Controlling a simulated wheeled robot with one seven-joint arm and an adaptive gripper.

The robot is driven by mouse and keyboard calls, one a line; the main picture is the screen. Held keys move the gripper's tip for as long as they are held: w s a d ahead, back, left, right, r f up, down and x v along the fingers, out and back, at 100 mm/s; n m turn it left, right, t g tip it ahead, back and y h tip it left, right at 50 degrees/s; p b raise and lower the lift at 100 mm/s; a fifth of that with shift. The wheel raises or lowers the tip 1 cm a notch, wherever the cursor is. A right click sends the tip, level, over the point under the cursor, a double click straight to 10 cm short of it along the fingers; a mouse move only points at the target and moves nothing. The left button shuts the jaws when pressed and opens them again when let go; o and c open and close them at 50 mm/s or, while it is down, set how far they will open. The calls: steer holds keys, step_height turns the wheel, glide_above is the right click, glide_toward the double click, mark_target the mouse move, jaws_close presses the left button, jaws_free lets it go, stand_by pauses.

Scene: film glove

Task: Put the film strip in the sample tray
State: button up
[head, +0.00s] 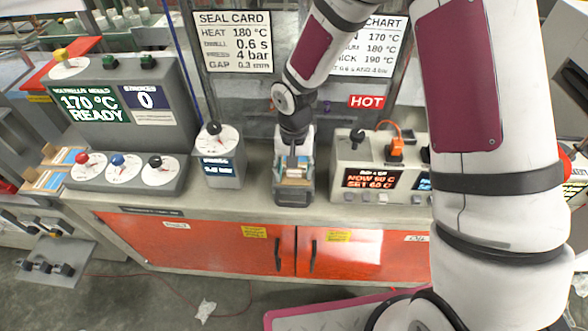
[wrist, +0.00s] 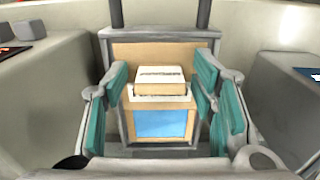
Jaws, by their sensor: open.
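A grey tray (head: 293,199), which looks like the sample tray, stands on the counter near its front edge. In the wrist view the tray (wrist: 120,34) holds a tan piece with a blue panel (wrist: 160,123). A small cream block (wrist: 160,80) with a dark line across it lies over the tan piece; I cannot tell whether this is the film strip. My gripper (head: 294,160) points down over the tray. In the wrist view its teal-padded fingers (wrist: 161,88) are open, one on each side of the cream block, with gaps between.
A pressure dial box (head: 221,165) stands left of the tray, and a heater control box (head: 365,165) stands close on its right. A larger control panel (head: 125,120) is farther left. Orange cabinet doors (head: 220,238) are below the counter. A HOT sign (head: 367,102) hangs behind.

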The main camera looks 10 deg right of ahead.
step_height(320, 180, up, 12)
steer(key=b, duration=0.1)
steer(key=shift+r, duration=0.25)
steer(key=s+d+r+n+t, duration=0.1)
steer(key=s+d+r, duration=0.25)
steer(key=r, duration=0.25)
steer(key=s+d+r+t, duration=0.1)
steer(key=s+d+r, duration=0.25)
steer(key=r, duration=0.35)
steer(key=s+d+r+t, duration=0.1)
steer(key=s+d+r, duration=0.1)
steer(key=s, duration=0.4)
steer(key=s+d+r+n+t, duration=0.1)
steer(key=s+d+r+t, duration=0.1)
steer(key=s, duration=0.4)
step_height(320, 180, up, 2)
steer(key=shift+s+d+r+t, duration=0.25)
steer(key=shift+d+t, duration=0.05)
steer(key=shift+d, duration=0.35)
